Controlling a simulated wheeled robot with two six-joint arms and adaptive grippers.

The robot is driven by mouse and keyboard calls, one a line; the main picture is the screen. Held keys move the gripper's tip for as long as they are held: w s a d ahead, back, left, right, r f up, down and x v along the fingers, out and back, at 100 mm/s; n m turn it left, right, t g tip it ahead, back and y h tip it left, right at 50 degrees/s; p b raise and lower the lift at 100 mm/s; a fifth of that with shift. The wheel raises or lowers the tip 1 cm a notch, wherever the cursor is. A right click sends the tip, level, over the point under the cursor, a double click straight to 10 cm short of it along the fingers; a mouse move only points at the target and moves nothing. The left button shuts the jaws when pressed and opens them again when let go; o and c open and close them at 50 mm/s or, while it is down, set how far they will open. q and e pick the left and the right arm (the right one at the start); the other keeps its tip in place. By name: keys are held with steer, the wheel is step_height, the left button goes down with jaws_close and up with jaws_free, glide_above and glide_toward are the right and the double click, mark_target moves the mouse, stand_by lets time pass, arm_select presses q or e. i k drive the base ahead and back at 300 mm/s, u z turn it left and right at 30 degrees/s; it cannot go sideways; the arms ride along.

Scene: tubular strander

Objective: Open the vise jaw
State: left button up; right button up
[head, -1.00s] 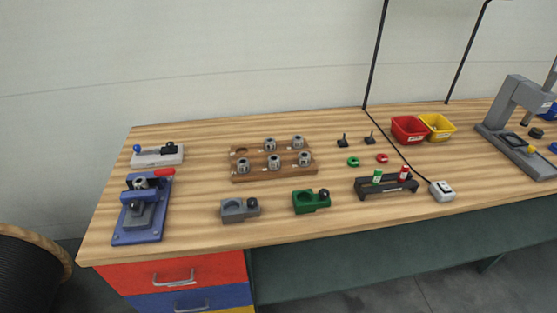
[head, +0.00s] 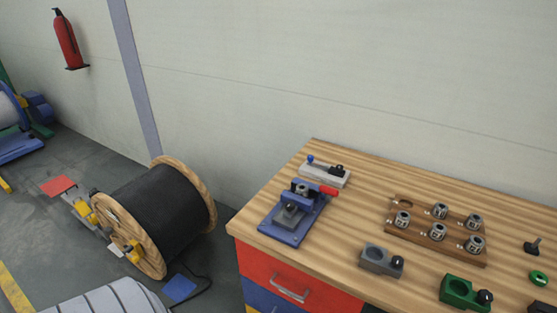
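The vise (head: 293,215) is a blue fixture with a grey jaw block and a red-tipped handle (head: 329,190). It stands at the left end of the wooden workbench. A round metal part (head: 301,187) sits at its jaw; I cannot tell whether the jaw grips it. Neither of my grippers is in the head view.
Behind the vise lies a grey plate with a blue knob (head: 325,174). To its right are a wooden rack (head: 423,240) with several metal collets, a grey holder (head: 381,261) and a green holder (head: 464,293). A large cable reel (head: 168,213) stands on the floor left of the bench.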

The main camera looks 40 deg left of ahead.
mark_target(293, 205)
steer(key=u, duration=1.3)
steer(key=k, duration=0.5)
steer(key=z, duration=1)
steer(key=i, duration=0.7)
steer(key=u, duration=0.1)
